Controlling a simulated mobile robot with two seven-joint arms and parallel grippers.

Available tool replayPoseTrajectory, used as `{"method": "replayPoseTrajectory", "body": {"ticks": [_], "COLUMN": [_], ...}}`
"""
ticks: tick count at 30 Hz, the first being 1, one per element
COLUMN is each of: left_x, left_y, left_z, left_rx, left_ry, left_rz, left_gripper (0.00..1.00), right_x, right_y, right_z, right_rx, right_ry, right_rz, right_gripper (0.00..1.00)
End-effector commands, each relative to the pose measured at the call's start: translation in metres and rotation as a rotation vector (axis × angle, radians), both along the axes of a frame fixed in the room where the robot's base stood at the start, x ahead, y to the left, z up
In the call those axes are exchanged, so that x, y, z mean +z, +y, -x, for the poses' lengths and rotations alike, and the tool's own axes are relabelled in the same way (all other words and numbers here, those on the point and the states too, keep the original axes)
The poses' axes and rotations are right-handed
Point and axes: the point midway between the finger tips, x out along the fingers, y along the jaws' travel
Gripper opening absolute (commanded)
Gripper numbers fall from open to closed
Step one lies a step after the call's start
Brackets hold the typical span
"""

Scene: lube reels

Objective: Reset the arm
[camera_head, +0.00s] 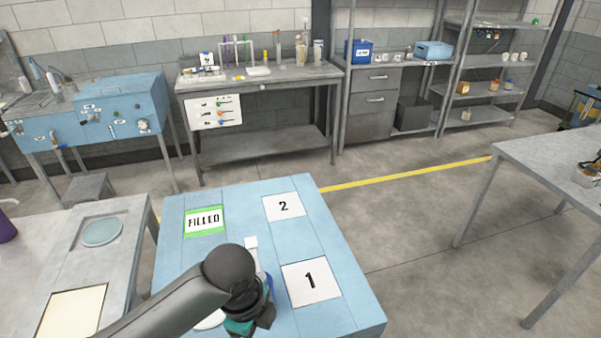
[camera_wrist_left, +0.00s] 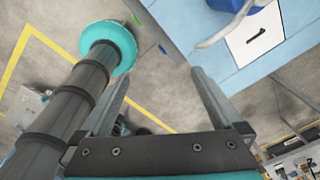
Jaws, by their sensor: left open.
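My left arm (camera_head: 170,305) reaches in from the lower left of the head view, over the blue table (camera_head: 335,245). Its dark wrist hides most of the hand there. In the left wrist view, my left gripper (camera_wrist_left: 158,85) is open, its two fingers apart with nothing between them. The table (camera_wrist_left: 190,20) shows at the upper right of that view, outside the fingers. My right gripper is in neither view.
The table has cards marked FILLED (camera_head: 204,221), 2 (camera_head: 283,206) and 1 (camera_head: 311,281). A white-topped object (camera_head: 251,243) stands partly hidden behind my wrist. A blue object (camera_wrist_left: 228,5) with a pale curved part shows near card 1. A grey table (camera_head: 560,155) stands right; floor between is clear.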

Motion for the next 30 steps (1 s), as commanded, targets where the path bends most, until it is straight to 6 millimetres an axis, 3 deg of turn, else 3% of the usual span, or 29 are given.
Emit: {"method": "replayPoseTrajectory", "body": {"ticks": [5,12,21,30], "left_x": [-0.002,0.0,0.001,0.002], "left_y": [-0.021,-0.023,0.028,0.083], "left_z": [0.021,0.048,0.084,0.122], "left_rx": [0.203,0.664,1.278,1.681], "left_ry": [-0.009,-0.017,-0.033,-0.086], "left_rz": [0.101,0.241,0.291,0.248], "left_gripper": [1.0,1.0,1.0,1.0], "right_x": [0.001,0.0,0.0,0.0], "right_y": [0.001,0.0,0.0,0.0], "right_z": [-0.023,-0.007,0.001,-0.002], "right_rx": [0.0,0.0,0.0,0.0], "right_ry": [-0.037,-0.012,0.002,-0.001], "right_rz": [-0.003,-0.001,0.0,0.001], "right_gripper": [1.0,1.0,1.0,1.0]}}
